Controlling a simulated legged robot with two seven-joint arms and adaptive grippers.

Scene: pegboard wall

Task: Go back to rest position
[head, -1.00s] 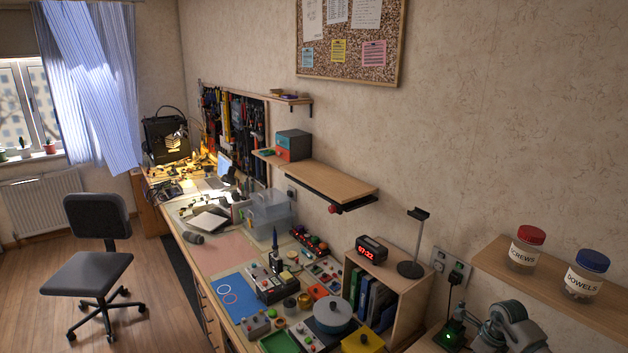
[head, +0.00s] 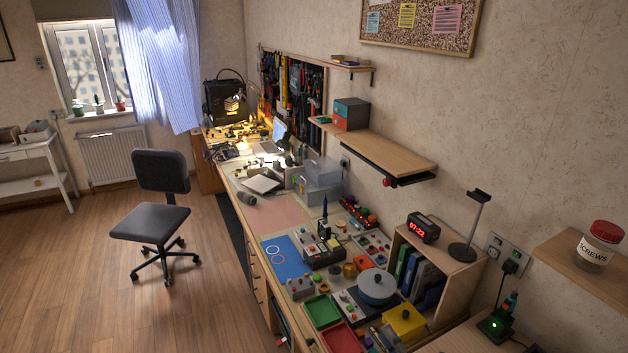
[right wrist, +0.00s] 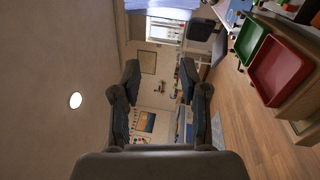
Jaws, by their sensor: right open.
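My right gripper (right wrist: 160,82) shows in the right wrist view with its two dark fingers spread apart. Nothing is between the fingers; the far room shows through the gap. In the head view I cannot make out its fingers. My left gripper is in neither current view.
The workbench holds a blue mat (head: 285,257), a green tray (head: 321,311), a red tray (head: 342,338) and a grey round pot (head: 376,285). A screws jar (head: 599,246) stands on the right shelf. An office chair (head: 150,222) stands on open floor at left.

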